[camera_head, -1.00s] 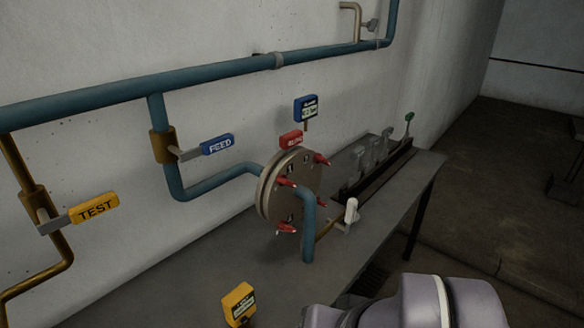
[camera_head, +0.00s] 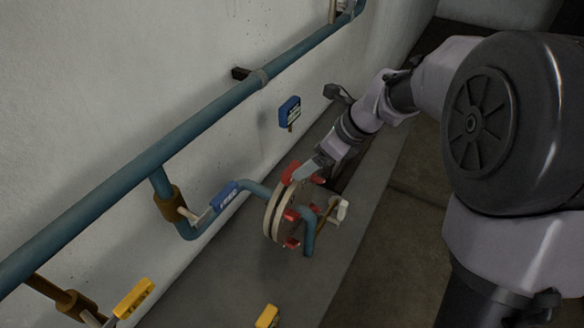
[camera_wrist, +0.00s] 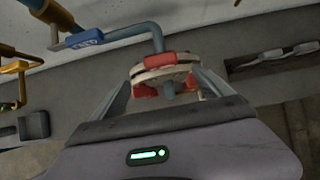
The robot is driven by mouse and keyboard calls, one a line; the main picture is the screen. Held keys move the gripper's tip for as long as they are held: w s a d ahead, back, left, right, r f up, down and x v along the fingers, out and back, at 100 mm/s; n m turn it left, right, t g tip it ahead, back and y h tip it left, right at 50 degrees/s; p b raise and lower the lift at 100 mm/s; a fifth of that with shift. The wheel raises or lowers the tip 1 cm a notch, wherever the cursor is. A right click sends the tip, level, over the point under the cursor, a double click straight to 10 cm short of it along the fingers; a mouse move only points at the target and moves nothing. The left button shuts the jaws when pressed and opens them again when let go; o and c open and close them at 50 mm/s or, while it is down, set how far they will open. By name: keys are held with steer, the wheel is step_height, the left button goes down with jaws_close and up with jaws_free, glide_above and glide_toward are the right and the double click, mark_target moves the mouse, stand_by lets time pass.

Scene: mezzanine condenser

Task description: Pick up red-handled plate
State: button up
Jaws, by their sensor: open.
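The red-handled plate is part of a round pale flange (camera_head: 272,215) in the teal pipe, above the grey bench. Its red handle (camera_head: 290,172) stands on the top edge, and it also shows in the wrist view (camera_wrist: 167,60). Red clamps (camera_head: 291,214) sit around the flange rim. My gripper (camera_head: 306,172) reaches in from the upper right, close to the handle. In the wrist view my gripper (camera_wrist: 163,80) has its two fingers apart, one on each side of the flange, with nothing held. Whether a finger touches it I cannot tell.
A teal pipe (camera_head: 130,180) runs along the wall, with a blue FEED lever (camera_head: 224,196) and a yellow lever (camera_head: 134,298). A blue tag (camera_head: 289,112) stands behind the flange. A white-handled valve (camera_head: 342,210) is right of it. The grey bench (camera_head: 235,280) is mostly clear in front.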

mark_target(287, 179)
steer(key=b+x, duration=0.2)
steer(key=x, duration=0.9)
steer(key=shift+d, duration=0.2)
steer(key=shift+w+a+f, duration=0.2)
steer(key=shift+w+f, duration=0.05)
steer(key=shift+s+r, duration=0.1)
steer(key=shift+r, duration=0.05)
steer(key=shift+c, duration=0.4)
steer(key=c, duration=1.7)
